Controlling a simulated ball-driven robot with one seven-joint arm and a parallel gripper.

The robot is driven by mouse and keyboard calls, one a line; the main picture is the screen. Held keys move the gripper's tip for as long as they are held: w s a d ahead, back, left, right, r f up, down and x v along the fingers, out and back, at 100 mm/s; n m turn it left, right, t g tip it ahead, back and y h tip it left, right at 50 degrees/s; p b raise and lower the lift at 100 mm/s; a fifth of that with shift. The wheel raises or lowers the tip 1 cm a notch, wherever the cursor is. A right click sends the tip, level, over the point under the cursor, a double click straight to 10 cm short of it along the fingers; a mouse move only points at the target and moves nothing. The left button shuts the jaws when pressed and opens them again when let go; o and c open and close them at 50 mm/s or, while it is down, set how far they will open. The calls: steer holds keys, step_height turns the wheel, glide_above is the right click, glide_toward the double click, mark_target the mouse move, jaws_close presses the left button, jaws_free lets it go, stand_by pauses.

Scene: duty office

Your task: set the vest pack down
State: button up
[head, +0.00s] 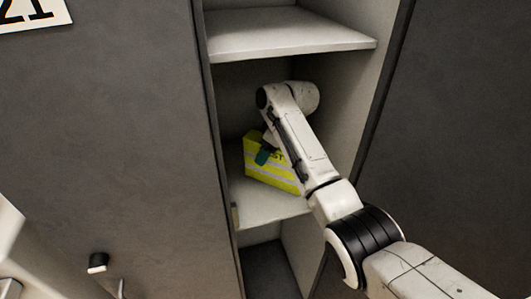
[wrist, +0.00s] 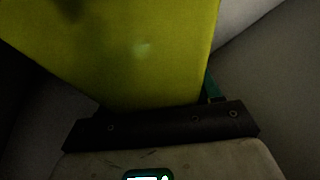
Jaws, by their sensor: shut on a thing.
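In the wrist view the yellow pack (wrist: 130,50) fills the upper middle, in front of the gripper's dark bar. The fingertips are mostly hidden there, with a bit of green finger at the right edge of the pack.
Another shelf (head: 290,38) lies above my arm. The compartment's right wall (head: 352,110) is close to the arm. A grey locker door (head: 110,130) with the number 21 stands left, and another dark panel (head: 465,120) stands right. A darker space (head: 270,268) lies below the shelf.

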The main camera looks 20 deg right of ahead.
steer(key=o, duration=1.2)
steer(key=shift+a+f, duration=0.1)
steer(key=shift+b+v, duration=0.75)
steer(key=shift+v, duration=3.1)
steer(key=shift+w, duration=0.1)
